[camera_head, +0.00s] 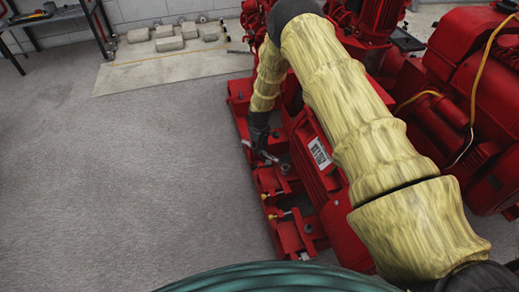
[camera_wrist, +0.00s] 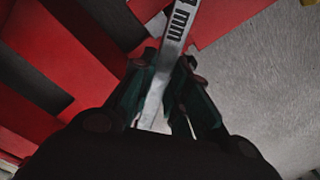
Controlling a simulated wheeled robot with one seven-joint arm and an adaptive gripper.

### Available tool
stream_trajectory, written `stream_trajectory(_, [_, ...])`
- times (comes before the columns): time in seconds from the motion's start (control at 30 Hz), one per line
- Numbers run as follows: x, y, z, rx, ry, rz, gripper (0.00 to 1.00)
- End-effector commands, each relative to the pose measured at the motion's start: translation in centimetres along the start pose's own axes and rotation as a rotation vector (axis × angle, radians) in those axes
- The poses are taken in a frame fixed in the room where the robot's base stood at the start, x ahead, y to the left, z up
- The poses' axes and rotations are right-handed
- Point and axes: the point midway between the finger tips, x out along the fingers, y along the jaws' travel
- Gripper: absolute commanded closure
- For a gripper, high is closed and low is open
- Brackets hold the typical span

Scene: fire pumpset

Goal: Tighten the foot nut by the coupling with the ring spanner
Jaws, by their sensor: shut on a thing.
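My gripper (camera_wrist: 163,85) is shut on the ring spanner (camera_wrist: 177,25), a pale metal bar with "mm" lettering, in the wrist view. The spanner runs up out of the top of that view, so its ring end is hidden there. In the head view my gripper (camera_head: 258,143) is low over the red base frame, with the spanner (camera_head: 270,156) reaching right and down from it. Its end lies near the frame's foot. I cannot tell whether the ring is around the foot nut; the nut is too small to make out.
The red pumpset base (camera_head: 292,222) has crossbars and brass-coloured screws. A red guard with a white label (camera_head: 319,153) stands close on the right. Red machinery (camera_head: 470,90) fills the far right. Grey floor at left is clear; a bench (camera_head: 50,14) and blocks (camera_head: 175,38) stand behind.

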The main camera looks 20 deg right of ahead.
Motion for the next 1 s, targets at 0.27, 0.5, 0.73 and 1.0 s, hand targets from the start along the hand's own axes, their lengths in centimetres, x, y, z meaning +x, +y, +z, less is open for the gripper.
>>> stream_trajectory(0.27, [0.5,0.0,0.0,0.0,0.001,0.0,1.0])
stream_trajectory(0.5, [1.0,0.0,-0.1,0.0,0.001,0.0,1.0])
stream_trajectory(0.73, [1.4,0.0,-0.1,0.0,0.001,0.0,1.0])
stream_trajectory(1.0, [1.9,0.0,0.0,0.0,0.001,0.0,1.0])
